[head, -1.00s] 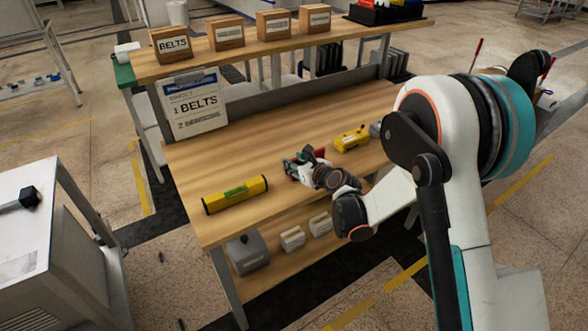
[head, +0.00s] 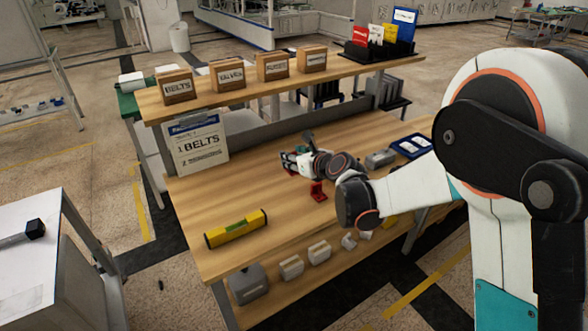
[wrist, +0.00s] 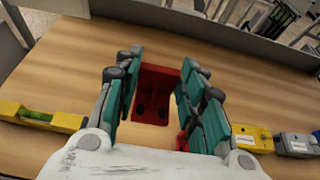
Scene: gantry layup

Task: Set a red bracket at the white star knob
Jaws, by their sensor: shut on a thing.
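My gripper (head: 292,162) is shut on a red bracket (wrist: 157,92), a plate with dark holes between its teal fingers in the wrist view. In the head view the fingers mostly hide this bracket. The gripper is over the middle of the wooden bench (head: 285,215); I cannot tell whether the bracket touches the top. A second red bracket (head: 318,191) stands on the bench just beside the gripper, nearer the front edge. A bit of red (wrist: 183,140) shows by the right finger in the wrist view. I cannot make out the white star knob.
A yellow level (head: 237,228) lies at the left front. A grey block (head: 380,158) and blue tray (head: 411,147) are to the right. A yellow box (wrist: 252,138) shows right in the wrist view. A BELTS sign (head: 198,145) and boxed shelf (head: 245,90) are behind.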

